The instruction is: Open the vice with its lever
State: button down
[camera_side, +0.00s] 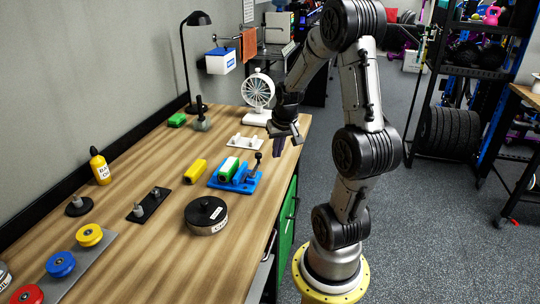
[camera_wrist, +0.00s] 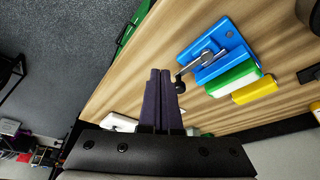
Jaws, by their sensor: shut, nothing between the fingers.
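The blue vice (camera_side: 248,186) sits on the wooden bench near its right edge, and it also shows in the wrist view (camera_wrist: 236,45). A green and white block (camera_side: 229,167) lies at its left side; I cannot tell if it is clamped. The vice's lever (camera_side: 256,164) is a grey rod with a black knob, upright or slightly tilted in the side view. In the wrist view the lever (camera_wrist: 196,64) points toward my fingers. My gripper (camera_side: 280,147) is shut and empty, above and right of the lever. Its purple fingers (camera_wrist: 160,75) appear left of the knob; contact cannot be told.
A yellow block (camera_side: 195,171) lies left of the vice. A black round weight (camera_side: 206,215) stands in front, and a white pegged plate (camera_side: 245,142) and a white fan (camera_side: 258,92) stand behind. Bare bench (camera_side: 135,245) shows to the left front.

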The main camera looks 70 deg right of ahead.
jog(key=s+d+v, duration=0.1)
jog(key=v, duration=0.6)
jog(key=shift+r, duration=0.2)
jog(key=shift+a, duration=0.15)
jog(key=w+a+r+n+t, duration=0.2)
jog(key=w+a+r+n, duration=0.15)
jog(key=a, duration=0.45)
jog(key=w+a+r+n+t, duration=0.1)
jog(key=w+a+r+n, duration=0.25)
jog(key=a, duration=0.35)
jog(key=s+a+f+n+y, duration=0.2)
jog(key=s+a, duration=0.6)
jog(key=a, duration=0.4)
jog(key=shift+a+f+n+y, duration=0.4)
jog(key=shift+n+y, duration=0.3)
jog(key=shift+n, duration=0.4)
jog(key=shift+s, duration=0.15)
